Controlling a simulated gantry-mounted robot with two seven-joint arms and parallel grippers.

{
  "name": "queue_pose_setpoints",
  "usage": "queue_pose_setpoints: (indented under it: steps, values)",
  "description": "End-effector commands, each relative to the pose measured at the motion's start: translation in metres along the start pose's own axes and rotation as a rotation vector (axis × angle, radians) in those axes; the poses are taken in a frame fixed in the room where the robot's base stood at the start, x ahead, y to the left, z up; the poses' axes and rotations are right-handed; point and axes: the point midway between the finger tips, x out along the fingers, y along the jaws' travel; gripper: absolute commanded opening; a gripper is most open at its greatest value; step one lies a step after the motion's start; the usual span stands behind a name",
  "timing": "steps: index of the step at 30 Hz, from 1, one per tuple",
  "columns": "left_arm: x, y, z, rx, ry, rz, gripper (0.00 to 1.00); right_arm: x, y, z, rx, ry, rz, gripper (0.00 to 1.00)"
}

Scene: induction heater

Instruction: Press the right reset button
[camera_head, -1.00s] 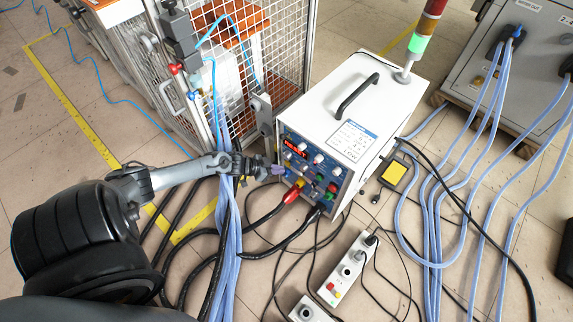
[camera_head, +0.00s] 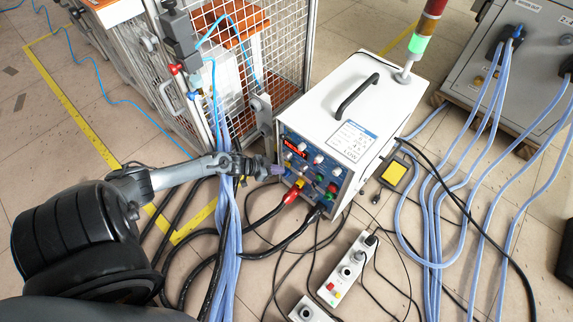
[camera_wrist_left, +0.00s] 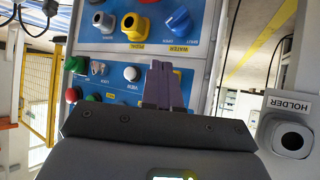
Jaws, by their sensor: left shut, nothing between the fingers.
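The white heater unit (camera_head: 345,105) has a blue front panel with a red display, white knobs and coloured plugs and buttons. The panel (camera_wrist_left: 118,50) appears upside down in the left wrist view. I cannot tell which control is the right reset button. My left gripper (camera_head: 278,170) is at the panel's left side in the head view. Its purple fingers (camera_wrist_left: 163,85) are shut and empty, pointing at the panel and hiding part of it. A yellow patch shows just beside the fingertips. I cannot tell whether the tips touch the panel. My right gripper is not in view.
Red and black cables (camera_head: 285,203) leave the panel's lower part. A holder (camera_wrist_left: 290,138) stands close to the right of the gripper in the wrist view. A mesh cage (camera_head: 285,40) is behind the gripper. A small button box (camera_head: 345,270) lies on the floor in front.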

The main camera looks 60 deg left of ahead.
Motion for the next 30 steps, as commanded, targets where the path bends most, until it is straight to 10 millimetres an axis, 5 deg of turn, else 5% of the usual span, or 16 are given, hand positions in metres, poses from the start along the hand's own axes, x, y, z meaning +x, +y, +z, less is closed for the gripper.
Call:
queue_pose_setpoints:
  steps: [30]
  values:
    - [0.0060,-0.0044,-0.0043,0.000,0.000,0.000,0.00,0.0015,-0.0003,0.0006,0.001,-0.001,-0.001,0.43]
